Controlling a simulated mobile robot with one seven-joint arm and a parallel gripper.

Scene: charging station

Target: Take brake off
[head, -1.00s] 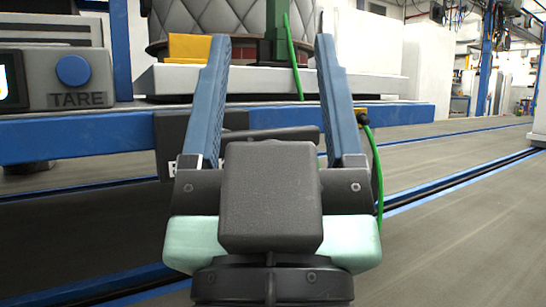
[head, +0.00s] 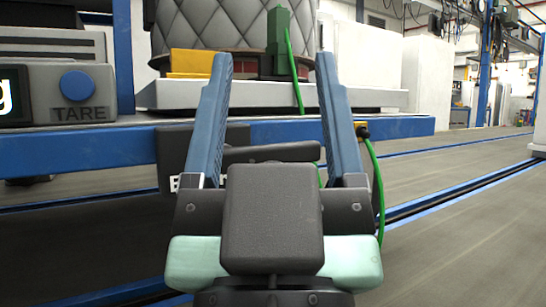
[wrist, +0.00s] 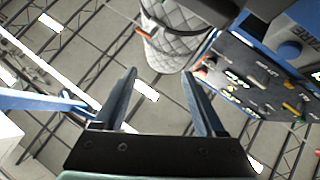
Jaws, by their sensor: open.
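My gripper (head: 273,65) is in the middle of the head view, its two blue fingers spread wide and empty. It also shows open in the wrist view (wrist: 158,75). A dark lever (head: 270,152) lies nearly level in front of the blue beam, seen between the fingers.
A blue beam (head: 80,150) crosses from the left, below a grey box with a blue TARE button (head: 78,85). A quilted grey cylinder (head: 215,25) stands on a pale platform (head: 375,98). A green cable (head: 378,190) hangs right of the fingers. Open floor (head: 470,220) lies at the right.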

